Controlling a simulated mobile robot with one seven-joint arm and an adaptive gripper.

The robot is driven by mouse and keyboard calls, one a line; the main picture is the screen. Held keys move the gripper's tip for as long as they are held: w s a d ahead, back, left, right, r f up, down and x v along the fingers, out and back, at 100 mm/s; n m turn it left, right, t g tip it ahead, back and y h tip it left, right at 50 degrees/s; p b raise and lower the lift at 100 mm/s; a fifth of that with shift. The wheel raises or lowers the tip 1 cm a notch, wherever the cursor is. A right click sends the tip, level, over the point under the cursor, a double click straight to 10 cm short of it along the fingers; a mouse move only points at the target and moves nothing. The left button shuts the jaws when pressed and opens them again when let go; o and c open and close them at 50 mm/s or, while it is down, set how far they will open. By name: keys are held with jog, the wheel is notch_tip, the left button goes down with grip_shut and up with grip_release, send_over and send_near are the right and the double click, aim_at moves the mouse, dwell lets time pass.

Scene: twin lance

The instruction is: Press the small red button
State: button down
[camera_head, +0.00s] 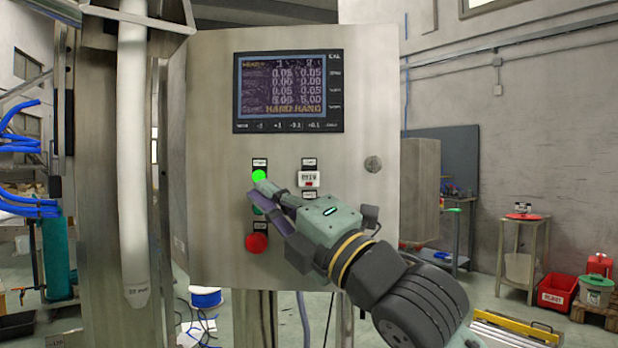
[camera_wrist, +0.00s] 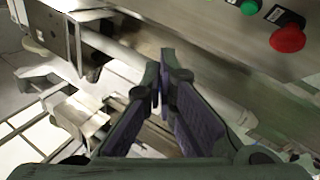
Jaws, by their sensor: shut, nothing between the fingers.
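A large round red button (camera_head: 257,243) is low on the left of the grey control panel's front; it also shows in the wrist view (camera_wrist: 287,40) at the upper right. A much smaller red spot (camera_head: 309,184) sits on a white counter-like module, right of the lit green button (camera_head: 259,176). My gripper (camera_head: 257,194) is shut and empty, in front of the panel's left button column. In the head view its fingertips overlap the area just below the lit green button; I cannot tell the gap to the panel. In the wrist view the fingertips (camera_wrist: 162,72) point away from the red button.
The control panel (camera_head: 215,130) carries a screen (camera_head: 288,91) and a round lock (camera_head: 373,164). A white vertical pipe (camera_head: 133,150) stands at left. A stool (camera_head: 523,240) and red bin (camera_head: 557,292) are at right.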

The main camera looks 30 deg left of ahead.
aim_at(309, 184)
jog(key=w+d+h, duration=0.1)
jog(key=w+d+t+h, duration=0.1)
jog(key=w+n+t, duration=0.1)
jog(key=shift+w+d+f+h, duration=0.25)
jog(key=shift+w+d+h, duration=0.05)
jog(key=shift+d+h, duration=0.1)
jog(key=shift+w+a+p, duration=0.45)
jog(key=shift+w+a, duration=0.25)
jog(key=shift+w, duration=0.6)
jog(key=shift+w+a+p, duration=0.45)
jog(key=shift+w+a, duration=0.25)
jog(key=shift+w, duration=0.6)
jog(key=shift+w+a+p, duration=0.45)
jog(key=shift+w+a, duration=0.25)
jog(key=shift+w, duration=0.6)
jog(key=shift+w+a, duration=0.15)
jog(key=shift+w, duration=0.25)
